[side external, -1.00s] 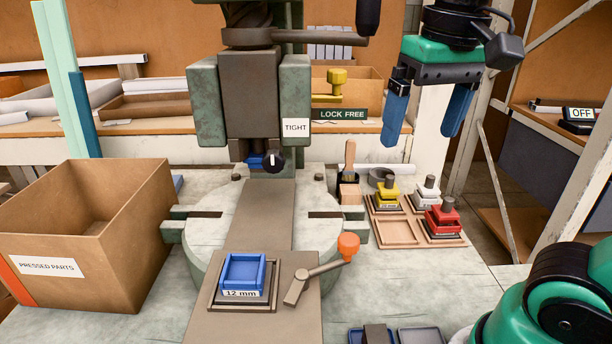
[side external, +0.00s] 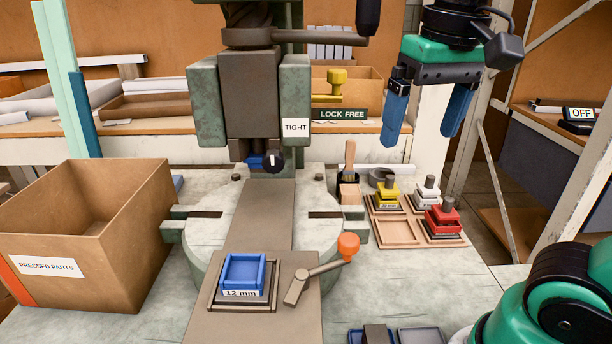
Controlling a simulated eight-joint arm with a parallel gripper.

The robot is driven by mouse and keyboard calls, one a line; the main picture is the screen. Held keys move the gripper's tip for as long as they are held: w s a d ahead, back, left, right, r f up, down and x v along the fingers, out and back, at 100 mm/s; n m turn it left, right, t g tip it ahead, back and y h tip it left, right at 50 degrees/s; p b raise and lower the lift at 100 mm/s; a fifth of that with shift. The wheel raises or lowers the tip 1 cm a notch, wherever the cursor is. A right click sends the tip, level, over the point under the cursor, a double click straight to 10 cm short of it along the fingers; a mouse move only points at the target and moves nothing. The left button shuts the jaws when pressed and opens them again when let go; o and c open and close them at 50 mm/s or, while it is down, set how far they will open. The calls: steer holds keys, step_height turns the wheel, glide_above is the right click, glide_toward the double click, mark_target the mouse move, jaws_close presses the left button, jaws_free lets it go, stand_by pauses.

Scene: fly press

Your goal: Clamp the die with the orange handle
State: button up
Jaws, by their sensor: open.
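The blue die (side external: 243,272), labelled 12 mm, sits in a dark square seat on the brown slide plate (side external: 262,215) in front of the press. The orange handle (side external: 348,245) is a knob on a grey lever just right of the die. The lever's pivot end (side external: 296,290) is low and the knob points up and to the right. My gripper (side external: 428,125) hangs at the upper right, well above and behind the handle. Its blue fingers are apart with nothing between them.
The press ram (side external: 250,95) with a TIGHT label stands behind the die. An open PRESSED PARTS box (side external: 90,240) is at left. A wooden tray (side external: 398,232) holds yellow, white and red dies at right. A brush (side external: 349,165) stands near it. Bare bench lies right of the handle.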

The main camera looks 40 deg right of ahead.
steer(key=shift+c, duration=1.1)
steer(key=shift+w+a+f+n, duration=0.1)
steer(key=shift+n, duration=0.2)
steer(key=shift+c, duration=1)
steer(key=n+g, duration=0.1)
steer(key=n, duration=1.5)
glide_above(349, 238)
steer(key=shift+y, duration=0.4)
steer(key=f, duration=0.6)
steer(key=shift+d+f, duration=0.1)
steer(key=shift+d, duration=0.2)
steer(key=shift+a+f+n+g, duration=0.2)
steer(key=shift+f+n+g, duration=0.1)
steer(key=shift+n, duration=0.6)
steer(key=shift+a+f+n, duration=0.1)
steer(key=shift+f+n, duration=0.1)
steer(key=shift+n, duration=0.1)
steer(key=shift+f, duration=2.65)
